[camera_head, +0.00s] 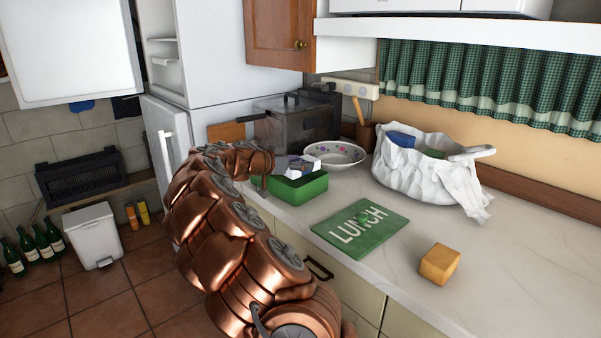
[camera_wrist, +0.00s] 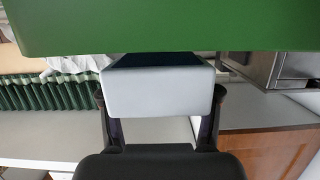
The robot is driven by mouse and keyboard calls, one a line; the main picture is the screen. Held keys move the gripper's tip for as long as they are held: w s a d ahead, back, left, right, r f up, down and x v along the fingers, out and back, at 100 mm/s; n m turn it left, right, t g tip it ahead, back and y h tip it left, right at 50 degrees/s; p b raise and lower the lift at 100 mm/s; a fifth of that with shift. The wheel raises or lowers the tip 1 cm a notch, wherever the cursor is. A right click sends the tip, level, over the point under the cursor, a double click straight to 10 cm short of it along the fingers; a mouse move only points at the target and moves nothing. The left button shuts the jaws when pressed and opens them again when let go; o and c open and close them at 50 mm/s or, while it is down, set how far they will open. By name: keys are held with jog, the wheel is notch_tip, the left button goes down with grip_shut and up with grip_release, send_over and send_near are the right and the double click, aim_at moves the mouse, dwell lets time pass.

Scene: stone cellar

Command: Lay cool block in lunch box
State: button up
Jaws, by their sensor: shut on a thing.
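The green lunch box (camera_head: 297,192) stands on the counter near its front edge, and its green wall fills the top of the wrist view (camera_wrist: 160,25). The cool block (camera_head: 305,167), pale with a dark blue part, shows at the box's opening. In the wrist view the block (camera_wrist: 158,92) sits between the two fingers of my gripper (camera_wrist: 160,105), which is shut on it. The block overlaps the box wall in the picture; I cannot tell if it touches the box floor. A green lid marked LUNCH (camera_head: 342,238) lies flat on the counter. My arm hides part of the box's left side.
A patterned white bowl (camera_head: 333,154) stands behind the box, with a grey steel appliance (camera_head: 292,125) behind on the left. A white bag (camera_head: 415,172) with items stands at the back right. A yellow-orange block (camera_head: 439,264) lies right of the lid. The right counter is mostly clear.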

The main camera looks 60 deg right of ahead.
aim_at(301, 175)
jog(key=shift+s+d+f+p, duration=0.1)
jog(key=shift+f+p, duration=0.25)
jog(key=shift+f, duration=1.45)
jog(key=shift+s+f+b, duration=0.1)
jog(key=shift+f+b, duration=0.7)
jog(key=shift+b, duration=0.6)
jog(key=o, duration=0.9)
jog(key=shift+o, duration=0.6)
jog(key=shift+f, duration=0.15)
jog(key=shift+s, duration=0.1)
jog(key=r+p, duration=0.1)
jog(key=p, duration=0.1)
jog(key=shift+r+p, duration=0.2)
jog(key=shift+p, duration=0.2)
jog(key=b+v, duration=0.2)
jog(key=v, duration=1)
jog(key=shift+r, duration=0.25)
